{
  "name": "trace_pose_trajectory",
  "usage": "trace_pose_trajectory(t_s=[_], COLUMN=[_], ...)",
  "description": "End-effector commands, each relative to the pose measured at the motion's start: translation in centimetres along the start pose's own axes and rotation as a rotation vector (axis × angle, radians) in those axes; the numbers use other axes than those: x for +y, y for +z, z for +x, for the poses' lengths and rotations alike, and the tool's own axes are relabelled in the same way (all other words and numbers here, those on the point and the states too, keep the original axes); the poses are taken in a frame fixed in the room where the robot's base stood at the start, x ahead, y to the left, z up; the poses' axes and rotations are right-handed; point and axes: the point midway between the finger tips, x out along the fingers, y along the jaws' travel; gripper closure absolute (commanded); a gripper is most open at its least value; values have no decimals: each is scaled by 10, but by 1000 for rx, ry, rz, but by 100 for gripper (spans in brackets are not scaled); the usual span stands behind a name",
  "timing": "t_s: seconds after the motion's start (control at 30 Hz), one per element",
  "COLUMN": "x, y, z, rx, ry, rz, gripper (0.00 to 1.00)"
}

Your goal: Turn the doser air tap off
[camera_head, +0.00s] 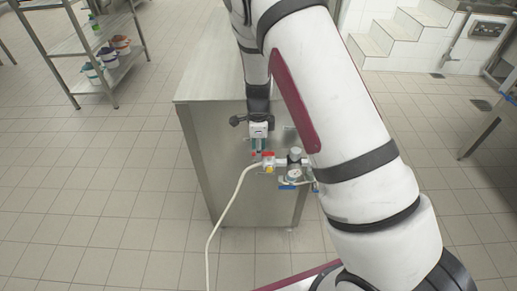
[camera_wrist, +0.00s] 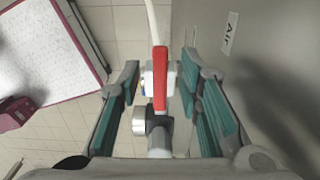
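The air tap has a red lever handle (camera_wrist: 159,80), upright in the wrist view and lined up with the hose and the fitting under it. In the head view the red handle (camera_head: 268,155) shows small, just below my gripper (camera_head: 259,146). In the wrist view my gripper (camera_wrist: 162,85) is open, with teal finger pads left and right of the handle and a gap on each side. I see no contact with the handle. A round gauge (camera_head: 294,173) and blue fittings (camera_head: 288,185) sit to the right of the tap in the head view.
A pale hose (camera_head: 223,211) runs from the tap down to the floor. The steel cabinet (camera_head: 205,145) stands behind the fittings; its panel carries an "Air" label (camera_wrist: 230,33). A shelf rack (camera_head: 84,45) with tubs stands far left. The tiled floor at left is clear.

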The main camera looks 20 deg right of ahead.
Motion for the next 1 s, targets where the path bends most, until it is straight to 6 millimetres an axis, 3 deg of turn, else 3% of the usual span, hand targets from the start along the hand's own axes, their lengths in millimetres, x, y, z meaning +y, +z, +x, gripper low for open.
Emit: trace_pose_trajectory(t_s=[0.33,0.47,0.5,1.0], x=[0,0,0,3], y=[0,0,0,0], z=[4,3,3,3], rx=[0,0,0,0], ry=[-1,-1,-1,0], rz=[0,0,0,-76], gripper=[68,97,100,100])
